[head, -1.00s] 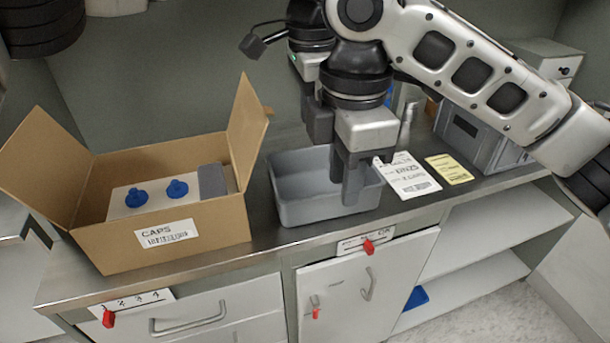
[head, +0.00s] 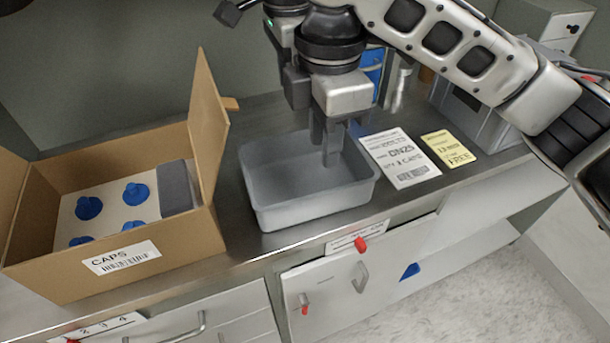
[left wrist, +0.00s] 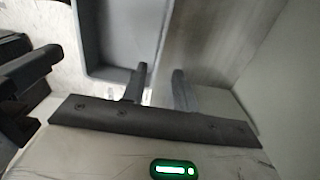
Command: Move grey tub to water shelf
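The grey tub (head: 308,202) is an open, empty-looking tray upright on the steel counter. My right gripper (head: 325,158) hangs over the tub, fingers pointing down, tips in front of its inside; the gap between them is unclear. My left gripper is mostly hidden behind the right one in the head view. In the left wrist view its fingers (left wrist: 158,88) are apart. One finger overlaps the end of the tub (left wrist: 92,62) and the other is beyond its side wall; contact cannot be told. No shelf is readably marked as water.
A cardboard box (head: 190,240) marked CAPS, holding blue knobs, stands left of the tub. A white card (head: 400,158) and a yellow card (head: 448,148) lie to the right. A grey crate (head: 478,115) stands behind them. Cabinet doors and drawers are below the counter.

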